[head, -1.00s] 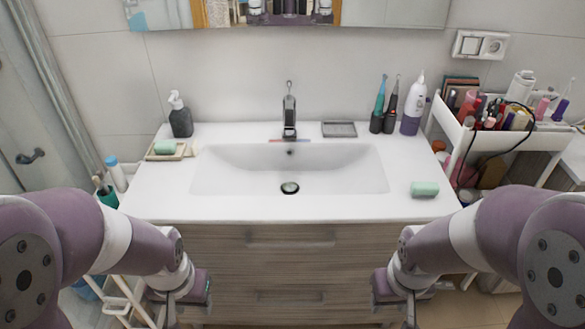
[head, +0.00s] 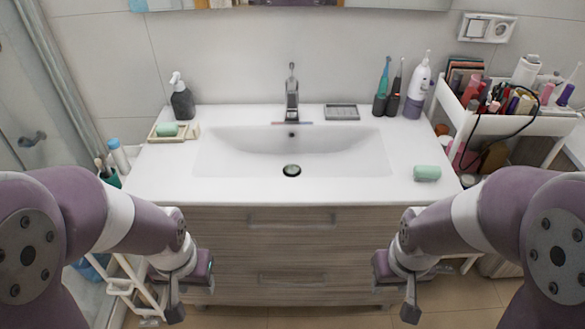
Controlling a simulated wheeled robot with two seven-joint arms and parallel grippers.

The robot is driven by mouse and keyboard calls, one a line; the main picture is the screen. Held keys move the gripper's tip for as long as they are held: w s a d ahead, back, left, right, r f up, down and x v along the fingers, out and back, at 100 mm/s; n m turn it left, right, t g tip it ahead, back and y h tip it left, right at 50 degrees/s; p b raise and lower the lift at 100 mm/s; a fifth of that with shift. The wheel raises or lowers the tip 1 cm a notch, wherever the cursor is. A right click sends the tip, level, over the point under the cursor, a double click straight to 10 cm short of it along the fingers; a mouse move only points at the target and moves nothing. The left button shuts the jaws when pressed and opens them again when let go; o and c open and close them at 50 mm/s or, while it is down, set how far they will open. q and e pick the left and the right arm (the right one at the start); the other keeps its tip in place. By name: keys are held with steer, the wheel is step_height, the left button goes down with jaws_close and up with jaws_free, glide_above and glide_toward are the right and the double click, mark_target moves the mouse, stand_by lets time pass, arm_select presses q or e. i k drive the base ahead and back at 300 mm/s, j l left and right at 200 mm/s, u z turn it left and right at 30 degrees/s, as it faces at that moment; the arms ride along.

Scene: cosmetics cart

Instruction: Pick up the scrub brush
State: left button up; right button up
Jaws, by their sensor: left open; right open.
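I cannot make out a clear brush shape with bristles. A small mint-green block (head: 427,173) lies on the right front of the white counter; whether it is the scrub brush is unclear. A similar green piece (head: 167,130) sits in a dish (head: 160,138) at the counter's left back. My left gripper (head: 192,286) is open and empty, low in front of the cabinet's left side. My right gripper (head: 396,290) is open and empty, in front of the cabinet's right side, below and in front of the green block.
The counter (head: 160,184) has a sink (head: 235,157) and a faucet (head: 292,95). A crowded white cart (head: 545,127) stands to the right. The counter's front is mostly clear.

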mark_target(422, 173)
steer(key=l+u, duration=0.1)
steer(key=u, duration=0.5)
steer(key=l+u, duration=0.25)
steer(key=l, duration=0.25)
steer(key=l+u, duration=0.2)
steer(key=l, duration=0.3)
steer(key=k+l+u, duration=0.1)
steer(key=l+u, duration=0.15)
steer(key=l, duration=0.25)
steer(key=k+l+u, duration=0.25)
steer(key=l, duration=0.2)
steer(key=l+u, duration=0.2)
steer(key=l, duration=0.3)
